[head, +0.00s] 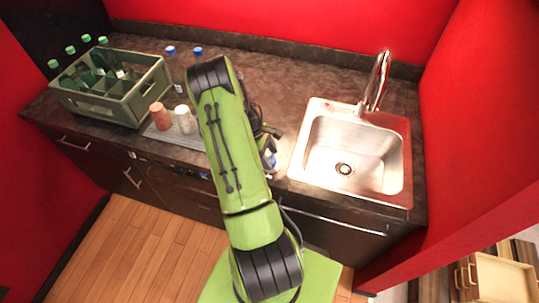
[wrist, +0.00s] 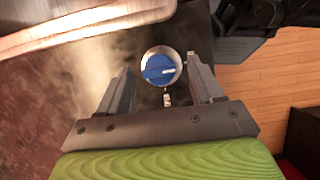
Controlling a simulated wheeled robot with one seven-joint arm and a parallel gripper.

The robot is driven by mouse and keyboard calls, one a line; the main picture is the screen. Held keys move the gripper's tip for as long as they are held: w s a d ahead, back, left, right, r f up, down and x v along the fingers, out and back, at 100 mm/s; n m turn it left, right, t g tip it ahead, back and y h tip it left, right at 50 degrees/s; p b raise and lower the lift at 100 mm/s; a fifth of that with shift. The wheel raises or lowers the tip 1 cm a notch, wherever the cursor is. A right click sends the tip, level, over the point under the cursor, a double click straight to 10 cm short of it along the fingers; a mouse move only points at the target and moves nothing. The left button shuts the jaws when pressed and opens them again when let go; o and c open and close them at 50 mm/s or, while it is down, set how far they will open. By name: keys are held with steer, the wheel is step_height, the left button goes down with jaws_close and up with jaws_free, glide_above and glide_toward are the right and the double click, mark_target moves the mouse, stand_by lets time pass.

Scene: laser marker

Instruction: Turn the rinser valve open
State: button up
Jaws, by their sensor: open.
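The rinser valve (wrist: 160,70) shows in the wrist view as a round blue knob with a short white mark, set in a pale metal ring. A small pale fitting lies just below it in the picture. My gripper (wrist: 159,67) is open, with one finger on each side of the knob in the picture. A gap shows between each finger and the knob, and I cannot tell how far the tips are from it in depth. In the head view my green arm hides most of my gripper, and a small blue and white patch (head: 270,159) shows beside it, left of the sink.
The steel sink (head: 345,150) with its tall faucet (head: 375,82) is right of my arm. A green crate (head: 110,88) with bottles stands at the left. Two cups (head: 160,116) and two blue-capped bottles (head: 172,68) stand between. The back counter is clear.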

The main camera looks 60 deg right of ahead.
steer(key=shift+d+f, duration=0.1)
steer(key=shift+f, duration=0.4)
steer(key=c, duration=1.1)
steer(key=shift+o, duration=0.2)
steer(key=m+y+b, duration=0.1)
steer(key=m+b, duration=0.2)
steer(key=shift+d+f+m, duration=0.1)
steer(key=shift+d+m, duration=0.05)
steer(key=shift+m, duration=0.25)
steer(key=m+y+b, duration=0.1)
steer(key=m, duration=0.1)
steer(key=m+y+b, duration=0.1)
steer(key=m+b, duration=0.1)
steer(key=m, duration=0.1)
steer(key=shift+s+d+t, duration=0.15)
steer(key=shift+t, duration=0.25)
steer(key=m+t+y+b, duration=0.1)
steer(key=m, duration=0.4)
steer(key=shift+s+b, duration=0.1)
steer(key=shift+b, duration=0.2)
steer(key=shift+r+m+t+y, duration=0.1)
steer(key=shift+m+t+y, duration=0.25)
steer(key=shift+m, duration=0.65)
steer(key=shift+r+m+t+y, duration=0.15)
steer(key=shift+m+t, duration=0.4)
steer(key=shift+m, duration=0.45)
steer(key=shift+s, duration=0.1)
